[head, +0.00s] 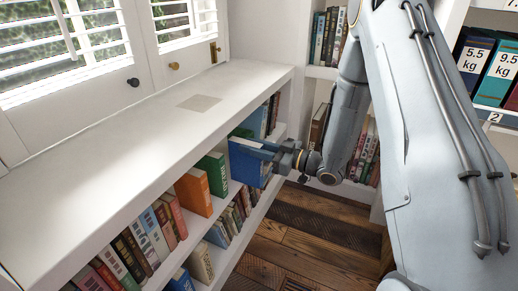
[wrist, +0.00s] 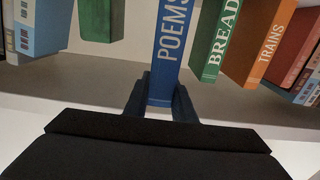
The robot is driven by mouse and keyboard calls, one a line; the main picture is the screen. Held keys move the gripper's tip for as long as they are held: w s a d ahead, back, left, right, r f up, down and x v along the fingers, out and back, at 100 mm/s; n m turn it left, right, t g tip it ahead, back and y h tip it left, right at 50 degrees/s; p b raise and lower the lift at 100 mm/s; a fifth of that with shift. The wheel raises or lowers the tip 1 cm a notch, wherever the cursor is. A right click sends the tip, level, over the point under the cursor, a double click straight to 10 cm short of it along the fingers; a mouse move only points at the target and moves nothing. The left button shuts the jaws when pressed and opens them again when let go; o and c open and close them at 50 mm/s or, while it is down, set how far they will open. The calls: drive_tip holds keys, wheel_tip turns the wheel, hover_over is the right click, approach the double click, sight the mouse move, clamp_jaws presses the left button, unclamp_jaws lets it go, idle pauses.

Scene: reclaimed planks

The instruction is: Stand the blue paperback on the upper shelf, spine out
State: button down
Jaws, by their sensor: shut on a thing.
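The blue paperback (head: 246,168) is at the upper shelf opening of the white bookcase, beyond the green book. My gripper (head: 262,149) is shut on it from the front. In the wrist view, the blue paperback (wrist: 168,45) shows its spine, lettered POEMS, toward my wrist, between the two dark fingers of my gripper (wrist: 162,90). The book looks upright and sticks out a little past its neighbours. The upper shelf (head: 228,196) holds the row of books. I cannot tell whether the book's base touches the shelf.
A green book (head: 212,173) and an orange book (head: 194,192) stand on the near side. The wrist view shows the green book marked BREAD (wrist: 218,45) and the orange one marked TRAINS (wrist: 260,45). The white bookcase top (head: 150,130) overhangs the row. Plank floor (head: 300,235) is clear.

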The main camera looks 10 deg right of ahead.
drive_tip(key=x, duration=0.9)
idle(0.3)
drive_tip(key=shift+d+f, duration=0.1)
drive_tip(key=shift+f, duration=0.15)
idle(0.4)
drive_tip(key=c, duration=1.4)
unclamp_jaws()
